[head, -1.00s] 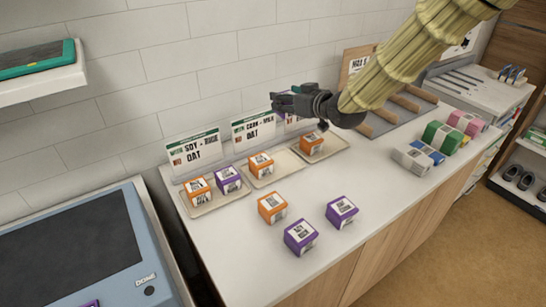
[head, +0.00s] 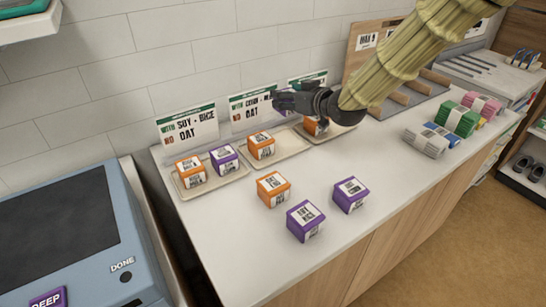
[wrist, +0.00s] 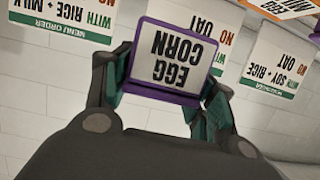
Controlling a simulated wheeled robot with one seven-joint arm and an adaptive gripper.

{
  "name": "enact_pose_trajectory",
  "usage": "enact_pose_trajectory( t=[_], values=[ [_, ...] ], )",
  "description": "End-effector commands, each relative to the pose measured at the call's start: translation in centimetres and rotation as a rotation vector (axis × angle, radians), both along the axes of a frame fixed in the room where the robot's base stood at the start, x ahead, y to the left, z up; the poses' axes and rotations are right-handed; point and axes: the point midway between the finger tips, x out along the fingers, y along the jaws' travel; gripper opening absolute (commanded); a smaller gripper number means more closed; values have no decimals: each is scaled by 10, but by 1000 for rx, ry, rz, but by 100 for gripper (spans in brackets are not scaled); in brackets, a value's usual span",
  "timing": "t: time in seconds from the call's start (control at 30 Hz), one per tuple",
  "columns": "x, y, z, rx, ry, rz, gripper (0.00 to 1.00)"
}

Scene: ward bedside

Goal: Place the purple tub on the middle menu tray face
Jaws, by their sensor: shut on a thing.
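My gripper (head: 284,102) is shut on a purple tub (wrist: 168,62), whose white label reads "EGG CORN" upside down in the wrist view. Two other purple tubs (head: 306,221) (head: 351,194) sit on the counter in front.
The left tray (head: 210,186) holds an orange tub (head: 190,171) and a purple tub (head: 224,159). The right tray holds an orange tub (head: 314,127), partly hidden by my gripper. Another orange tub (head: 273,189) stands on the counter. Green, pink and pale packs lie at right.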

Motion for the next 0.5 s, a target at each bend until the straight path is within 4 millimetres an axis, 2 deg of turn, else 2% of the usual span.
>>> enact_pose_trajectory(
  t=[0.03, 0.27, 0.5],
  values=[
    [1, 0, -8, 1, -2, -1, 23],
    [1, 0, -21, 0, 0, 0, 23],
    [0, 0, -57, 0, 1, 0, 23]
  ],
)
